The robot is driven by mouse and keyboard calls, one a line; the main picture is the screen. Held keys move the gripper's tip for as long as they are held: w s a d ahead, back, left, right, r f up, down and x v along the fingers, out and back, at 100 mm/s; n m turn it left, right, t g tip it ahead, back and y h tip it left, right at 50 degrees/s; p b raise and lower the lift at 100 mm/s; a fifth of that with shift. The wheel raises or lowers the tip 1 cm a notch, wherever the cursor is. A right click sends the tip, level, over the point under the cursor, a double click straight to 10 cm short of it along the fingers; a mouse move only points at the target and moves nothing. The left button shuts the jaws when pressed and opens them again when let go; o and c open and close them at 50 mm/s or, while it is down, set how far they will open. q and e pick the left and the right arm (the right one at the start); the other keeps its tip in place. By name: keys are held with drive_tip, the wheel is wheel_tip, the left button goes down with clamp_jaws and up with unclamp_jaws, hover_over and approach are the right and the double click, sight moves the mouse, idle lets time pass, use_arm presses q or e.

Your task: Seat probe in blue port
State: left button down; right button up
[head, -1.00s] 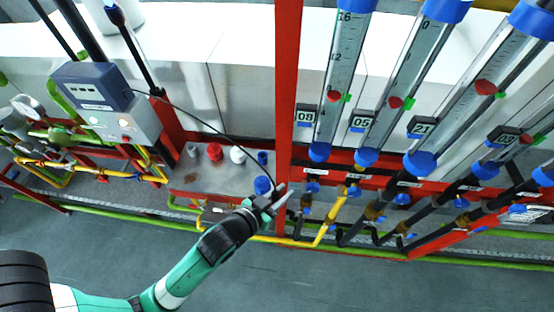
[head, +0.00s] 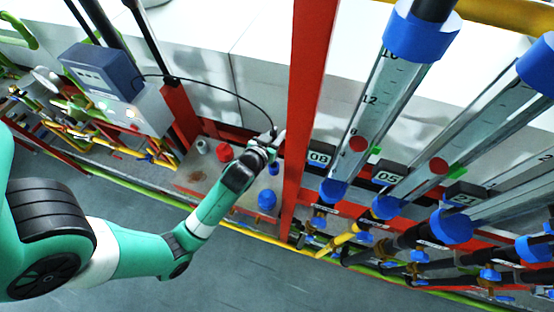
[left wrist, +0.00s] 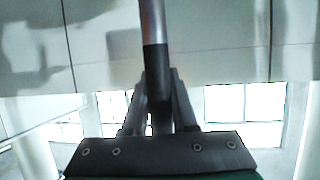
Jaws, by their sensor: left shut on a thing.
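My left gripper (head: 277,139) is shut on the probe, a rod with a silver upper part and black lower part that stands between the fingers in the left wrist view (left wrist: 153,60). A thin black cable (head: 228,92) runs from the meter to the gripper. In the head view the gripper is above the grey shelf (head: 215,188), at its far right. A small blue port (head: 274,168) is just below the gripper, and a larger blue cylinder (head: 267,200) stands nearer. I cannot tell the height gap between probe and port. My right gripper is not in view.
A red port (head: 224,152) and a grey one (head: 202,146) stand left of the gripper. A red post (head: 306,100) rises close on the right. Flow tubes (head: 376,105) stand beyond it. The meter (head: 103,68) is at the upper left.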

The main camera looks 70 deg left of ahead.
use_arm(q)
wheel_tip(320, 180, down, 9)
drive_tip(key=b, duration=0.1)
drive_tip(key=shift+b, duration=0.35)
drive_tip(key=c, duration=1.2)
unclamp_jaws()
drive_tip(key=shift+f, duration=0.1)
drive_tip(key=o, duration=0.5)
